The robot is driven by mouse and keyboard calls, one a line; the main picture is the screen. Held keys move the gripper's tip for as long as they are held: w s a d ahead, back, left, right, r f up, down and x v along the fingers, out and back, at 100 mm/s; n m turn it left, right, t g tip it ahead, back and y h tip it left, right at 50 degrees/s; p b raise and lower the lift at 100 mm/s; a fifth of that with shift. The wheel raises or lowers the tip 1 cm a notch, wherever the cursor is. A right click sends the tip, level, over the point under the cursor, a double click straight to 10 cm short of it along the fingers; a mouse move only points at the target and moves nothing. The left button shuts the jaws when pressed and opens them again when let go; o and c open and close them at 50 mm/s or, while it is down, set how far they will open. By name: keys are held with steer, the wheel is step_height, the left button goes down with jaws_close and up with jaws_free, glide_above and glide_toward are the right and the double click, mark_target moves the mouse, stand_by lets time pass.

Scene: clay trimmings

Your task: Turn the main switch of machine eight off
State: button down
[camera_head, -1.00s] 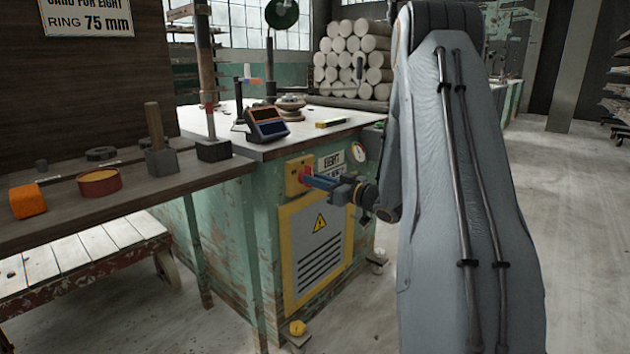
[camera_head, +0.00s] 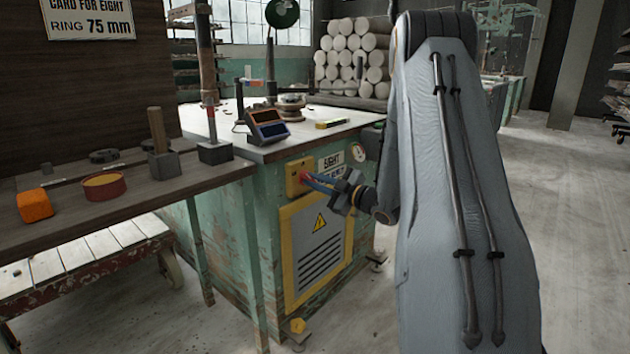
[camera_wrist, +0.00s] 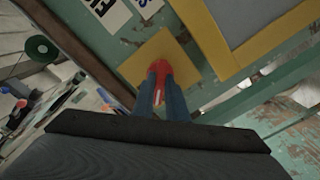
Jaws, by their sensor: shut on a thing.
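The main switch is a red handle (camera_head: 304,177) on a yellow plate (camera_head: 291,178), on the front of a worn green machine cabinet (camera_head: 228,225). A sign reading "EIGHT" (camera_head: 331,161) is beside it. My gripper (camera_head: 311,181) reaches in from the right and is shut on the red handle. In the wrist view, the blue fingers (camera_wrist: 161,92) lie on both sides of the red handle (camera_wrist: 160,69), and the yellow plate (camera_wrist: 143,60) looks tilted behind them. The fingers hide part of the handle, so its exact position is hard to read.
A round gauge (camera_head: 358,153) is to the right of the sign. Below is a yellow-framed vent panel (camera_head: 318,250) with a warning triangle. A dark bench (camera_head: 120,205) with small parts stands at the left. Open floor (camera_head: 575,230) lies at the right.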

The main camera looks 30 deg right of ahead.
steer(key=n+b, duration=0.1)
steer(key=n, duration=0.8)
steer(key=shift+f, duration=0.15)
steer(key=shift+n, duration=0.3)
steer(key=shift+s, duration=0.1)
steer(key=c, duration=1.8)
jaws_free()
steer(key=shift+o, duration=0.2)
steer(key=p+v, duration=0.1)
steer(key=v, duration=0.6)
steer(key=shift+s, duration=0.35)
steer(key=shift+d, duration=0.15)
